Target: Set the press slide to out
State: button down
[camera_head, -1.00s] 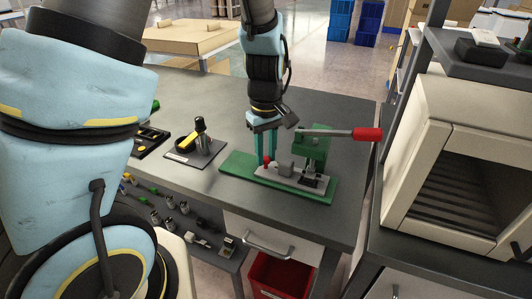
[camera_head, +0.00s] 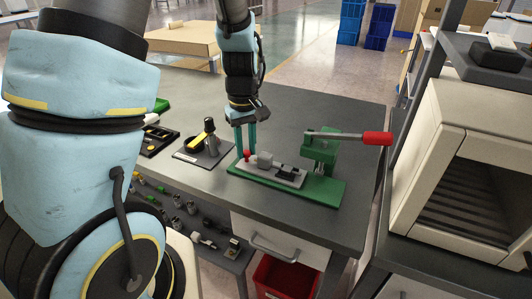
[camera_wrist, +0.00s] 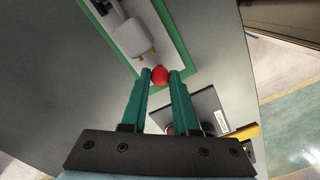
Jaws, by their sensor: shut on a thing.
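The press is a green base (camera_head: 322,190) with a green upright (camera_head: 322,150) and a lever with a red handle (camera_head: 376,138). A grey slide plate (camera_head: 290,178) lies along the base and carries a light grey block (camera_head: 265,159) and a dark part (camera_head: 287,171). The slide's red knob (camera_head: 247,155) is at its left end. My gripper (camera_head: 246,152) points down with its teal fingers at the knob. In the wrist view the red knob (camera_wrist: 159,75) sits between the fingertips, and my gripper (camera_wrist: 160,77) is shut on it.
A dark stand with a black and yellow tool (camera_head: 203,142) is left of the press. A black tray (camera_head: 157,140) lies farther left. A shelf below holds several small parts (camera_head: 190,207). A red bin (camera_head: 285,278) stands under the drawer. A beige oven-like box (camera_head: 440,165) is at right.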

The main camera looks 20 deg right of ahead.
jog(key=shift+w+a, duration=0.8)
jog(key=shift+a, duration=0.1)
jog(key=c, duration=0.7)
grip_release()
notch_tip(320, 180, up, 11)
jog(key=shift+f+b, duration=0.1)
jog(key=shift+b, duration=0.3)
jog(key=shift+a, duration=0.15)
